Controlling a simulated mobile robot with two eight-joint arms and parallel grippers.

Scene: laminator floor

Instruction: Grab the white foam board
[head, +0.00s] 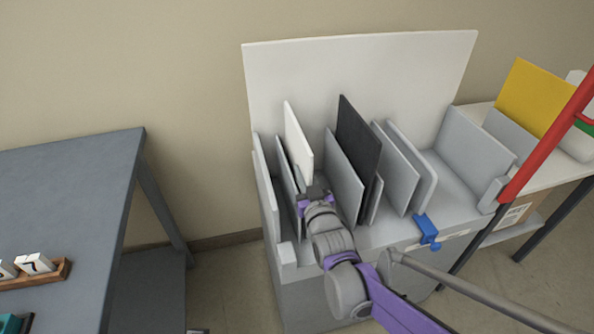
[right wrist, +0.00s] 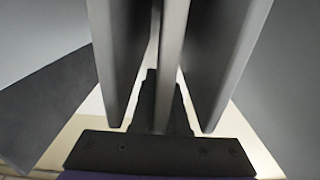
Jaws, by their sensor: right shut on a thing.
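The white foam board (head: 299,145) stands upright in a slot of the grey rack (head: 380,238), left of a black board. My right gripper (head: 314,193) is at its lower front edge and shut on it. In the right wrist view a thin upright board edge (right wrist: 171,50) runs between the fingers of my right gripper (right wrist: 163,105), with grey dividers close on both sides. The fingertips are partly hidden by the board and dividers. My left gripper is not in view.
A black board (head: 359,138) stands close to the right among grey dividers (head: 402,165). A blue clamp (head: 427,231) is on the rack's front edge. A red post (head: 545,140) and yellow board (head: 541,97) are farther right. A grey table (head: 65,190) stands left.

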